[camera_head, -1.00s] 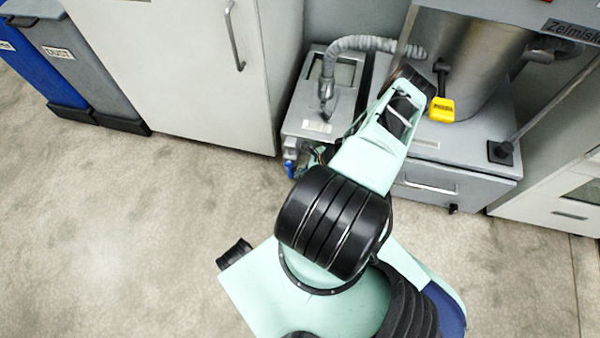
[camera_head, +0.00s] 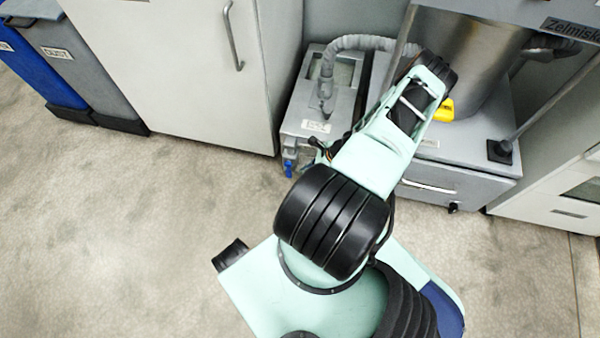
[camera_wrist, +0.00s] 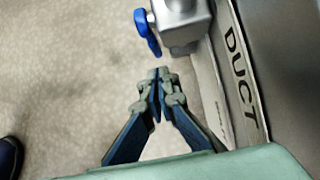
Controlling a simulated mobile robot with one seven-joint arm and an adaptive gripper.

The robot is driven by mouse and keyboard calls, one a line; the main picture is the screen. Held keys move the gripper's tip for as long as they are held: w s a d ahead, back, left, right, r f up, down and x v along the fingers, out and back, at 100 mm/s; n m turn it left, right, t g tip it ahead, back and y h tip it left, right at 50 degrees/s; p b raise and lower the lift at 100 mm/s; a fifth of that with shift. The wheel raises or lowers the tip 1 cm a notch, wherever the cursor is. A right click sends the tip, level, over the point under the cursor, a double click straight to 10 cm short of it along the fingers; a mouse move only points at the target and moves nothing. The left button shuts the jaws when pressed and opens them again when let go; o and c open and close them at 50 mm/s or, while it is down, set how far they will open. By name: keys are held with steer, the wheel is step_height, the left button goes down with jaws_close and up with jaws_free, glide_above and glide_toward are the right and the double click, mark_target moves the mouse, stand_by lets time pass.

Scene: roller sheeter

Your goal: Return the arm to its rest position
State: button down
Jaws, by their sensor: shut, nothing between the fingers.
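My gripper (camera_wrist: 160,76) shows in the wrist view with its two fingertips together and nothing between them. It points at a blue valve handle (camera_wrist: 148,33) on a grey metal fitting, with floor behind; I cannot tell the exact distance. In the head view my arm reaches from the bottom centre up toward the machine, and my gripper is hidden behind the arm links. A steel drum (camera_head: 470,50) and a yellow tag (camera_head: 446,110) stand just beyond the arm's far end, the tag partly covered by it.
A grey unit (camera_head: 318,125) with a corrugated hose (camera_head: 360,42) stands left of the arm, its blue valve (camera_head: 288,168) low at the front. A panel marked DUCT (camera_wrist: 240,80) lies right of the gripper. Bins (camera_head: 75,65) stand far left. The floor (camera_head: 130,230) at left is clear.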

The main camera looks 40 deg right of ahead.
steer(key=v, duration=0.7)
